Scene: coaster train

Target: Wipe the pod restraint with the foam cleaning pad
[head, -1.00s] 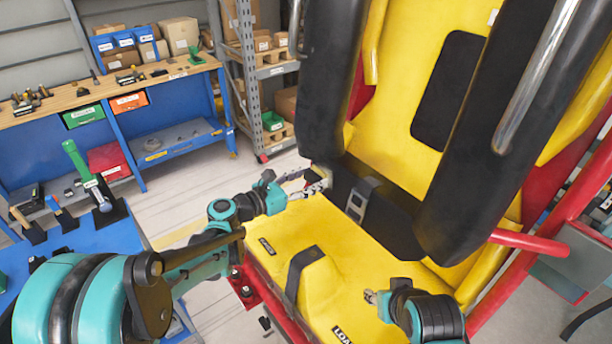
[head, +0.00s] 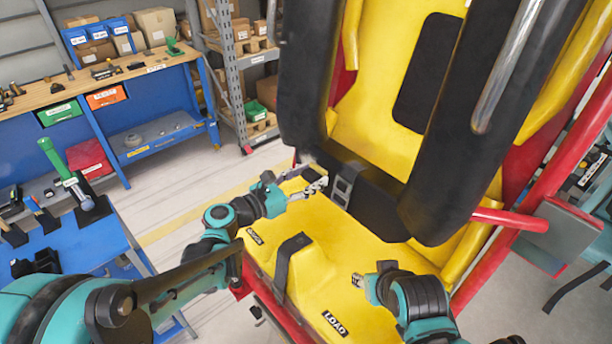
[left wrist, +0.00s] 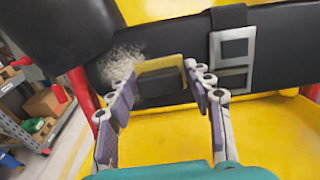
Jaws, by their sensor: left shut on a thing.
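The pod restraint shows as two thick black padded bars (head: 490,110) in front of the yellow seat back. A black band with a metal buckle (left wrist: 232,60) crosses the back of the seat. A grey, speckled dirty patch (left wrist: 120,62) lies on this band, left of the buckle. My left gripper (head: 320,186) is shut on the foam cleaning pad (left wrist: 163,82), a dark block with a yellow edge. The pad is in front of the band, just right of the patch; I cannot tell whether it touches. My right gripper (head: 358,281) is low over the seat, its jaws too small to judge.
The yellow seat (head: 345,265) has a black-strapped hump in its middle. A red bar (head: 510,219) juts out at the right. A blue table (head: 75,245) with tools and a wooden workbench (head: 130,80) stand at the left. The floor between is clear.

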